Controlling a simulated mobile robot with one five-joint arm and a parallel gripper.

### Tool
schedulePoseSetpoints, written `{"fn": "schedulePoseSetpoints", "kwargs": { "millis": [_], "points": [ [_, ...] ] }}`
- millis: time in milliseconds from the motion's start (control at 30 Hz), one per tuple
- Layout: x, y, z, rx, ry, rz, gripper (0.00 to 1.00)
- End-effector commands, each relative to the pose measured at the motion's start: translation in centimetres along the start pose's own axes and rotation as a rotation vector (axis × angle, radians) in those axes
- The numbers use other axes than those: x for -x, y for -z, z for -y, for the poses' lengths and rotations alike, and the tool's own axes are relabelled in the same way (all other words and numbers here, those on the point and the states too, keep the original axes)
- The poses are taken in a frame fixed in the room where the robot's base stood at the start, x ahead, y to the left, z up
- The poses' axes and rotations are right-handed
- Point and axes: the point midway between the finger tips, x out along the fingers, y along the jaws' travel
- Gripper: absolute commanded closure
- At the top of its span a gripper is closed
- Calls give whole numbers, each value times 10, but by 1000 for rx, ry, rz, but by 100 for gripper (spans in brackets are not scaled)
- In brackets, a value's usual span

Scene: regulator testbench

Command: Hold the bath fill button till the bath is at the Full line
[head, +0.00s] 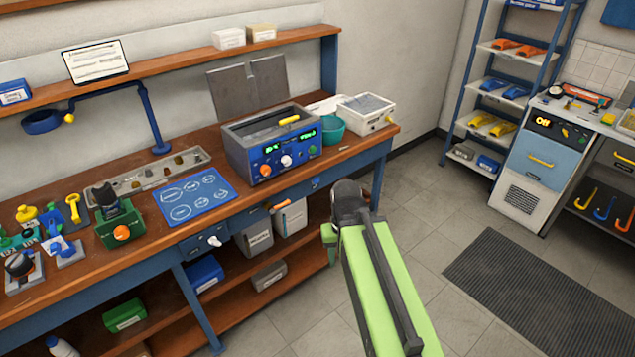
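A grey tank with a blue control front (272,143), which looks like the bath, stands on the wooden bench. I cannot make out which control is the fill button, nor the Full line or the liquid level. My green arm reaches up from the lower right. The dark end of my arm with my gripper (349,197) is in front of the bench's right end, apart from the bath's front. Its fingers cannot be made out.
A shelf (180,60) runs above. The floor on the right is clear around a dark mat (545,297).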

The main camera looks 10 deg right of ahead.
Motion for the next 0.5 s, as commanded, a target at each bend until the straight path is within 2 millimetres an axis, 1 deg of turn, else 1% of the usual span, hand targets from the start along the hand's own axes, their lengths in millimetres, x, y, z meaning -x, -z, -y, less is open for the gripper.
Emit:
{"fn": "schedulePoseSetpoints", "kwargs": {
  "millis": [200,267,500],
  "points": [
    [0,0,0,0,0,0,63],
    [0,0,0,0,0,0,70],
    [0,0,0,0,0,0,100]
  ]
}}
